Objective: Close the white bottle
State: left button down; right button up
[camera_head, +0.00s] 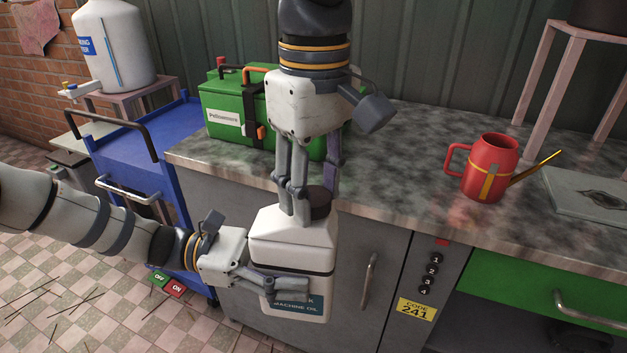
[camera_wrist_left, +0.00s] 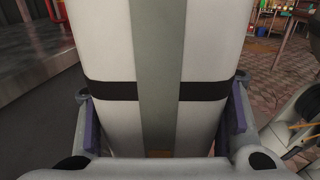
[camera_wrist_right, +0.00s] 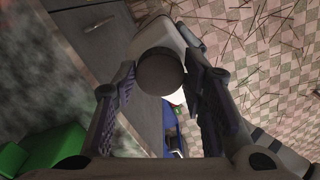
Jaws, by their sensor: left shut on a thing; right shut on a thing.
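The white bottle (camera_head: 290,256), labelled machine oil, is upright in front of the counter. My left gripper (camera_head: 278,285) is shut around its body. In the left wrist view the bottle (camera_wrist_left: 110,50) fills the middle between the fingers, with a dark band and a grey-green stripe. A round dark cap (camera_head: 318,203) is at the bottle's top. My right gripper (camera_head: 305,200) points down from above and is shut on the cap. In the right wrist view the cap (camera_wrist_right: 160,72) sits between the fingertips, over the bottle. Whether the cap is seated is hidden.
The grey counter (camera_head: 420,180) is just behind the bottle, with a cabinet door (camera_head: 362,285) below. A green box (camera_head: 228,105) and a red watering can (camera_head: 490,167) stand on the counter. A blue trolley (camera_head: 140,150) is at the left.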

jog(key=m, duration=1.3)
jog(key=o, duration=0.7)
jog(key=shift+a, duration=0.1)
jog(key=shift+o, duration=0.2)
jog(key=shift+r, duration=2.35)
jog(key=shift+c, duration=0.3)
